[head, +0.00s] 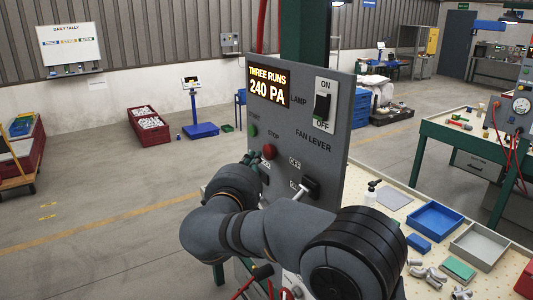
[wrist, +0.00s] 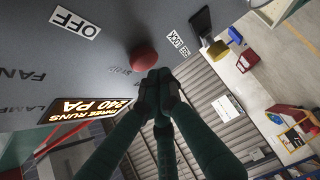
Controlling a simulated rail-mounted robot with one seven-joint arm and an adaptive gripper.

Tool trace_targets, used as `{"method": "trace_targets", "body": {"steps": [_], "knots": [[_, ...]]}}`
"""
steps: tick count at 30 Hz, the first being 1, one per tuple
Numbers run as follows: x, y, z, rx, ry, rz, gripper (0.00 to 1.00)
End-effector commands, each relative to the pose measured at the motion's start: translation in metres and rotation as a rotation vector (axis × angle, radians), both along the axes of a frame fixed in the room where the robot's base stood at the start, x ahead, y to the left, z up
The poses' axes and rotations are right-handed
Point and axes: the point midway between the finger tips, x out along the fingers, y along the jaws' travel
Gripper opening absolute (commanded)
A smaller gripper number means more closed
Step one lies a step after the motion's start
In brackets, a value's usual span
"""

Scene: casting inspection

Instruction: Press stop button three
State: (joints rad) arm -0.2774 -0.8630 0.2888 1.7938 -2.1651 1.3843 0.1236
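A red round button (head: 269,151) labelled STOP sits on the grey control panel (head: 345,150), right of and below a green START button (head: 252,131). The red button also shows in the wrist view (wrist: 144,60). I see no number three on it; the lit display (head: 268,87) reads "THREE RUNS 240 PA". My gripper (wrist: 160,80) has its dark green fingers drawn together with nothing between them. The fingertips are very near the red button; I cannot tell whether they touch it. In the head view my gripper (head: 255,159) is small and partly hidden by my arm.
The panel also carries a black lamp switch (head: 322,106) at upper right and a fan lever (head: 308,187) lower down, close to my arm. The floor at left is open.

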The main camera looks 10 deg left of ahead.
Motion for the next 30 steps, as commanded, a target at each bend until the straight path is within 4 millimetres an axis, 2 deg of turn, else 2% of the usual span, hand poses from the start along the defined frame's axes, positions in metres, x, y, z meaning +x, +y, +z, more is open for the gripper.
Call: {"method": "trace_targets", "body": {"steps": [30], "knots": [[0.0062, -0.0062, -0.0010, 0.001, 0.000, -0.001, 0.00]]}}
